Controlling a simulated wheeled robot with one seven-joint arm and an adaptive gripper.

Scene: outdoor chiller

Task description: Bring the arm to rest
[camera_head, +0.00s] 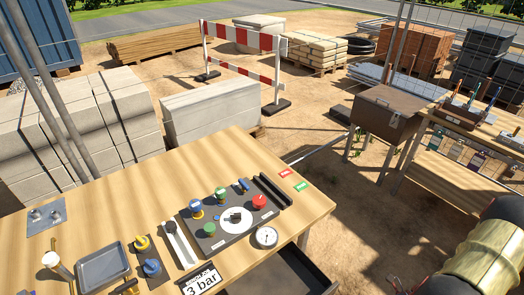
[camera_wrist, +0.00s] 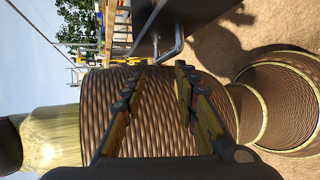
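My arm shows at the lower right of the head view, with a gold section and dark joints, close to the camera. My gripper is outside the head view. In the wrist view my gripper (camera_wrist: 160,70) shows two fingers standing apart, with nothing held between them. Behind the fingers is a large brown ribbed rounded surface; I cannot tell whether they touch it.
A wooden table (camera_head: 105,205) holds a control panel (camera_head: 218,246), a grey tray (camera_head: 102,267), a gauge (camera_head: 266,237) and a "3 bar" sign (camera_head: 201,281). A brown box (camera_head: 384,112) and a tool bench (camera_head: 450,172) stand to the right. Sandy ground (camera_head: 352,215) lies between.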

